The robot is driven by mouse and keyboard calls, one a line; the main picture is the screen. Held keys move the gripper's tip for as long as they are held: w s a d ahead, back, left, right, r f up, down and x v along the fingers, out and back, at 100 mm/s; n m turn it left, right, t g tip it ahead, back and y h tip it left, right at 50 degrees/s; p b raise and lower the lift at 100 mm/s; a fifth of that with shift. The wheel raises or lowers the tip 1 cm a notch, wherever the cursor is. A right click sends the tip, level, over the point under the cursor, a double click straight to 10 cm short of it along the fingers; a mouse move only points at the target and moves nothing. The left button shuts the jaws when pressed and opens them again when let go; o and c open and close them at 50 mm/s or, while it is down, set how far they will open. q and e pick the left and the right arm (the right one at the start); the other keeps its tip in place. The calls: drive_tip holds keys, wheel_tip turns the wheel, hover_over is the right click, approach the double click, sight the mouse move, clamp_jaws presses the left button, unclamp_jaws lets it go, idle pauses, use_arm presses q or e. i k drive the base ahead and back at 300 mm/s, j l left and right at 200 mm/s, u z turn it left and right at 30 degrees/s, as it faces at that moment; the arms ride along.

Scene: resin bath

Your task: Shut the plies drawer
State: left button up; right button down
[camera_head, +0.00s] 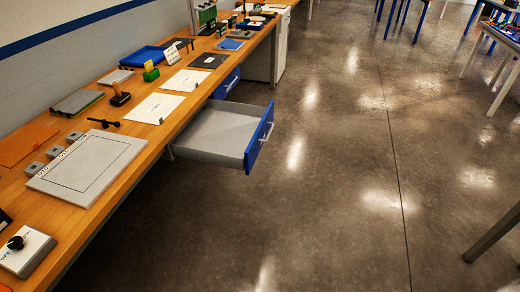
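An open drawer (215,133) with a grey tray and a blue front (259,138) sticks out from under the wooden bench into the aisle. The inside looks empty from here. Another blue drawer front (227,82) sits farther along under the bench and looks closed or nearly so. Neither of my grippers is in view.
The wooden bench (128,130) runs along the left wall. It bears a grey plate (88,165), white sheets (152,107), a blue tray (144,56) and a knobbed box (25,250). The concrete floor (310,190) right of the drawer is clear. Tables stand at the far right.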

sight(225, 134)
drive_tip(key=i+l+u, duration=0.15)
drive_tip(key=i+u, duration=0.3)
drive_tip(key=i+l+u, duration=0.25)
drive_tip(key=u, duration=0.2)
drive_tip(key=i+u, duration=0.1)
drive_tip(key=u, duration=0.15)
